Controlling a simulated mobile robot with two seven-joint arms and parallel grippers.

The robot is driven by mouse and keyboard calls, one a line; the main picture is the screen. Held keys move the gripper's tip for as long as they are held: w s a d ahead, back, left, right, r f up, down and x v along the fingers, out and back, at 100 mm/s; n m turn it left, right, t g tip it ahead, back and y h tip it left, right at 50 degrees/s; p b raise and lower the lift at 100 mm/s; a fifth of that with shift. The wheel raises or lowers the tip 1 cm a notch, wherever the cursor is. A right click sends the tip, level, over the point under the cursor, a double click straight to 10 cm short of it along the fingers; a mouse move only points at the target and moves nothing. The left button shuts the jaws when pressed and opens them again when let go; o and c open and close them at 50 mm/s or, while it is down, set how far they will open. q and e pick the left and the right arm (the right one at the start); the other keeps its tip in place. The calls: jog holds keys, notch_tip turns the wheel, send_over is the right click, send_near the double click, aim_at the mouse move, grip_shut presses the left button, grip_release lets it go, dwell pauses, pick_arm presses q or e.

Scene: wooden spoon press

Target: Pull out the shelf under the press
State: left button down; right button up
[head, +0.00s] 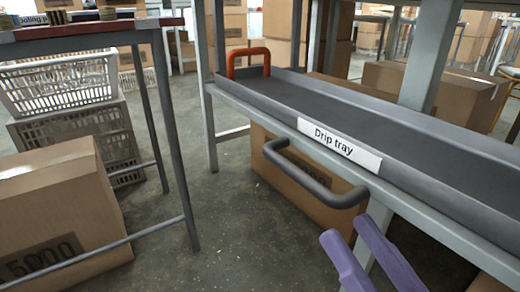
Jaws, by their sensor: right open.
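A long grey shelf-like tray (310,103) lies on a grey metal frame at right, its front labelled "Drip tray" (339,143). A dark bar handle (312,182) sticks out from the front below the label. An orange handle (247,63) stands at the tray's far left end. My right gripper (349,230) comes in from the bottom right with two purple fingers. It is open and empty, its fingertips just below the right end of the dark handle in the picture; I cannot tell whether they touch. The press itself cannot be made out. My left gripper is not in view.
A cardboard box (300,180) stands under the frame behind the dark handle. At left are a table with thin grey legs (175,140), white crates (60,85) and a large box (65,215). The floor (230,215) between table and frame is clear.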

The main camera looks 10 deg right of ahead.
aim_at(316, 197)
jog(key=x, duration=0.2)
jog(key=b+x, duration=0.1)
jog(key=x, duration=0.2)
jog(key=a+x, duration=0.1)
jog(key=x, duration=0.1)
jog(key=shift+r, duration=0.25)
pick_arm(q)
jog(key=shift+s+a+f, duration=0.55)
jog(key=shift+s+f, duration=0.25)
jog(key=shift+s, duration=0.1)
pick_arm(e)
jog(key=shift+w+a+r, duration=0.1)
jog(key=shift+w+a, duration=0.1)
jog(key=shift+w, duration=0.05)
jog(key=shift+c, duration=0.3)
jog(key=shift+w, duration=0.1)
jog(key=shift+c, duration=0.8)
jog(key=c, duration=0.5)
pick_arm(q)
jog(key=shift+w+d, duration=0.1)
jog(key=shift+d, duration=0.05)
pick_arm(e)
grip_shut()
